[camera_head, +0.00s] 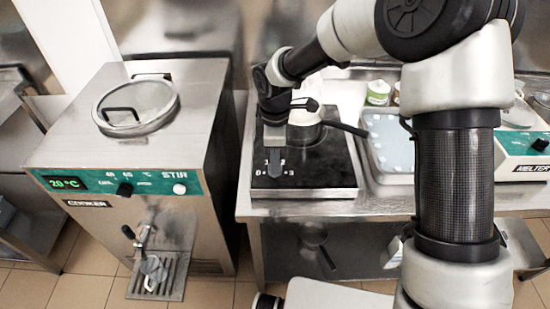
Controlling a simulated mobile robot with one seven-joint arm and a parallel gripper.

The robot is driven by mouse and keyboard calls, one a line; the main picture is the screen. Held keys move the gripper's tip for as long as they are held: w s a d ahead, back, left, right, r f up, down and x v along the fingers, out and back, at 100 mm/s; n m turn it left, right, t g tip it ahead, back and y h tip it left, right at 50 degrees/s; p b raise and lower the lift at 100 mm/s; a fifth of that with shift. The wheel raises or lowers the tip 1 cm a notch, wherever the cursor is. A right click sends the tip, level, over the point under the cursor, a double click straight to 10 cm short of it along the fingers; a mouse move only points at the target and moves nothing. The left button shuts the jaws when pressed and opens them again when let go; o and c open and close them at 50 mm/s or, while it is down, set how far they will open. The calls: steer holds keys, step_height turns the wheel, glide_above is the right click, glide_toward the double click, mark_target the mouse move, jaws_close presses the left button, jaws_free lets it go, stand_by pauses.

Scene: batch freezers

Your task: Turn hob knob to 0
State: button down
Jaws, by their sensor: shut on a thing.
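The hob (325,165) is a black plate on the steel bench, with white numerals along its front left. The 0 shows at the left and the 3 at the right of the knob. The hob knob (276,166) is small and dark, just below my gripper (275,150). My gripper reaches down from above and is shut on the knob. The knob's exact pointing direction is too small to read.
A pan (303,133) with a dark handle (346,128) stands on the hob just behind and right of my gripper. The cooker (150,150) stands at the left across a gap. A steel tray (388,150) and the melter (524,160) are at the right.

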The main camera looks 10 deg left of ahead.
stand_by(0.4)
steer(key=c, duration=1.8)
jaws_free()
step_height(320, 180, up, 18)
steer(key=shift+f+p, duration=0.25)
steer(key=shift+p, duration=0.15)
